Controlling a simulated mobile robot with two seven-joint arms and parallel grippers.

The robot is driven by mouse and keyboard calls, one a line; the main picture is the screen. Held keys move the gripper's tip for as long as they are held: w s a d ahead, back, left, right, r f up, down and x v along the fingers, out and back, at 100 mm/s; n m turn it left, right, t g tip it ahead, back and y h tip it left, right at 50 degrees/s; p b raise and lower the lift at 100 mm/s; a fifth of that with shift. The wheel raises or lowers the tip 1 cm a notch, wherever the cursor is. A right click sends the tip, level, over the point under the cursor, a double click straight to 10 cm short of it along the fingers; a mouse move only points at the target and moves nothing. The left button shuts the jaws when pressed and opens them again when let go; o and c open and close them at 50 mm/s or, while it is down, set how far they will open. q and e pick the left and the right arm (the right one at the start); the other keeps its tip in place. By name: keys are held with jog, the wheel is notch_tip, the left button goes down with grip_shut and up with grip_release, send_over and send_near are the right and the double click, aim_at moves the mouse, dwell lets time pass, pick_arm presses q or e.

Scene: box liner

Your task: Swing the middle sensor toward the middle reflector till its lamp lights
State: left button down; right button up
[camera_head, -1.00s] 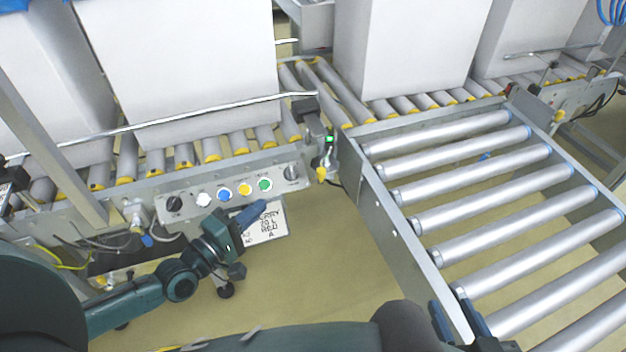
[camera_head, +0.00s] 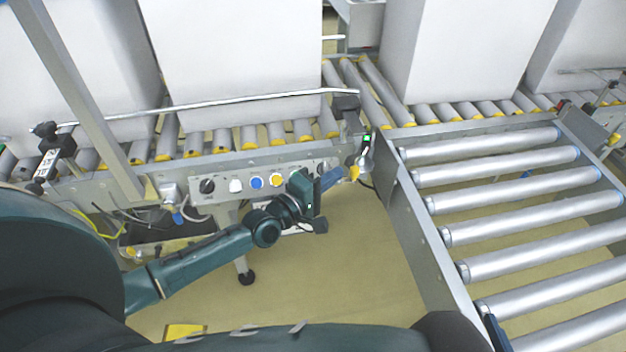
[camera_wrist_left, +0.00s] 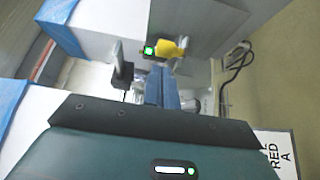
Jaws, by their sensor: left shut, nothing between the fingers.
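The middle sensor (camera_head: 363,152) is a small unit with a yellow end and a green light, on the conveyor's front rail beside the roller corner. In the left wrist view its yellow part (camera_wrist_left: 171,47) and lit green light (camera_wrist_left: 149,50) show just beyond my fingertips. My left gripper (camera_head: 334,177) is shut and empty, its blue fingers pointing at the sensor from the left, close to the yellow end. I cannot tell whether they touch. One blue finger of my right gripper (camera_head: 495,333) shows at the bottom edge. I cannot make out the middle reflector for sure.
A control panel (camera_head: 222,187) with coloured buttons lies behind my left forearm. A metal guide rod (camera_head: 240,101) runs above it, before large white boxes (camera_head: 235,50). A side frame (camera_head: 425,235) of the roller table stands right of the sensor.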

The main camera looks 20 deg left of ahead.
pick_arm(q)
jog(key=shift+w+d, duration=0.2)
jog(key=shift+d, duration=0.25)
jog(key=shift+w+d, duration=0.1)
jog(key=shift+d, duration=0.7)
